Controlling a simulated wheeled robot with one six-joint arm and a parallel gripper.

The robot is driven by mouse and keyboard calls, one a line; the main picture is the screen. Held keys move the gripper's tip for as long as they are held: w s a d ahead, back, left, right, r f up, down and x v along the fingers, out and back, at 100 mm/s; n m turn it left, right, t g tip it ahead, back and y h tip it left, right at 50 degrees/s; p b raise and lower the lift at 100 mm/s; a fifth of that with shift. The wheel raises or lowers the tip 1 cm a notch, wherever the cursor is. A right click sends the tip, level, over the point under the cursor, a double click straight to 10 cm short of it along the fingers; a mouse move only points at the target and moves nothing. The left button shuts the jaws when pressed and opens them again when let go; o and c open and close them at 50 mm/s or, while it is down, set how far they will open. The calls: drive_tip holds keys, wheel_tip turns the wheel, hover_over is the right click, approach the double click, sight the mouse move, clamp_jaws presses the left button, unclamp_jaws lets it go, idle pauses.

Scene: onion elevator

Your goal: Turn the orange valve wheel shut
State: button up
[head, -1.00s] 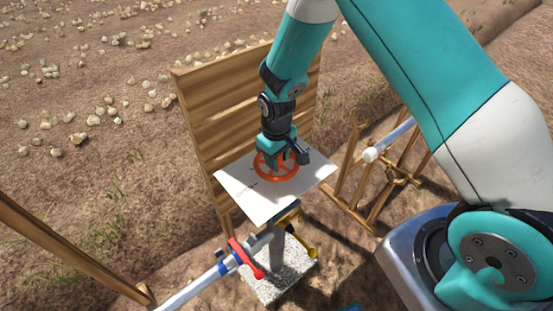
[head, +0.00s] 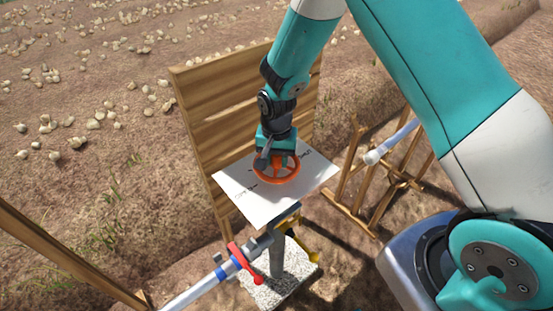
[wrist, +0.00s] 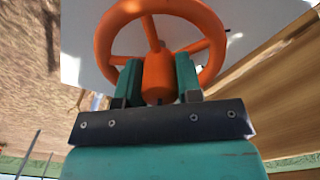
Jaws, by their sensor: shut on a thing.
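The orange valve wheel (head: 292,178) lies flat above a white plate (head: 262,206) with small dark markings, too small to read. My gripper (head: 276,161) points down at the wheel from above. In the wrist view the orange wheel (wrist: 104,38) fills the top middle, with its spokes and thick central hub (wrist: 158,75) visible. My gripper's two teal fingers (wrist: 158,82) stand on either side of the hub and are shut on it. The far ends of the fingers are partly hidden beside the hub.
A wooden board (head: 205,100) stands upright behind the plate. Below are a pipe with a red lever (head: 243,262), a yellow handle (head: 308,252) and a stone block (head: 284,291). A wooden trestle (head: 377,190) with a pale pipe stands at right. Onions lie on the soil behind.

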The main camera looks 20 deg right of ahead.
drive_tip(key=m, duration=0.5)
drive_tip(key=shift+b, duration=0.3)
drive_tip(key=shift+w+m, duration=0.1)
drive_tip(key=shift+m, duration=0.2)
drive_tip(key=o, duration=0.9)
drive_tip(key=shift+o, duration=0.2)
wheel_tip(320, 180, up, 18)
drive_tip(key=b, duration=0.2)
drive_tip(key=shift+f, duration=0.25)
drive_tip(key=s+a+r+n+y, duration=0.2)
drive_tip(key=s+r+n, duration=0.1)
drive_tip(key=s+n, duration=0.6)
drive_tip(key=s+a+r+n+y, duration=0.2)
drive_tip(key=s+r+n, duration=0.2)
drive_tip(key=s+n, duration=0.5)
drive_tip(key=s, duration=0.7)
drive_tip(key=shift+a+n, duration=0.35)
drive_tip(key=shift+n, duration=0.05)
